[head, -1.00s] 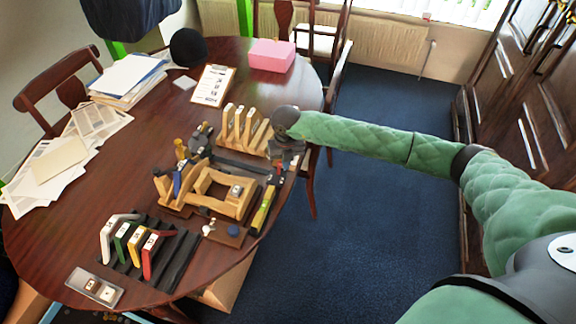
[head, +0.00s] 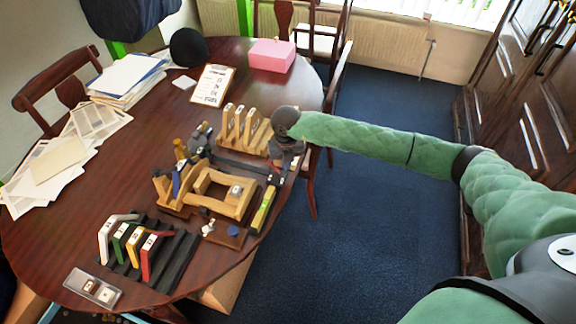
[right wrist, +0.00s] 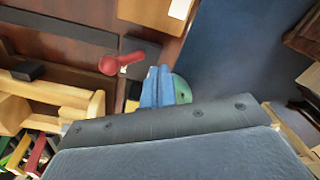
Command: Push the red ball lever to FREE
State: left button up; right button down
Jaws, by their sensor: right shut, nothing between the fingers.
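The red ball lever (right wrist: 108,65) shows in the right wrist view, with its red ball to the left and its short red arm reaching right. A small pale mark (right wrist: 123,69) lies beside it; I cannot read any FREE label. My right gripper (right wrist: 157,84) is shut and empty, its blue fingers just to the right of and below the lever, with a visible gap between them. In the head view my right gripper (head: 284,160) is at the right end of the wooden fixture (head: 215,190) and hides much of the lever's surroundings. My left gripper is not in view.
A wooden rack (head: 240,128) stands behind the fixture, close to my right gripper. A dark rack with coloured pieces (head: 150,262) stands at the front. A pink box (head: 271,56) and clipboard (head: 213,85) lie farther back. Right of the table edge is open floor.

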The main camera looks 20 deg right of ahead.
jog(key=shift+r, duration=0.15)
notch_tip(320, 180, up, 7)
jog(key=p, duration=0.2)
dwell(0.7)
dwell(0.5)
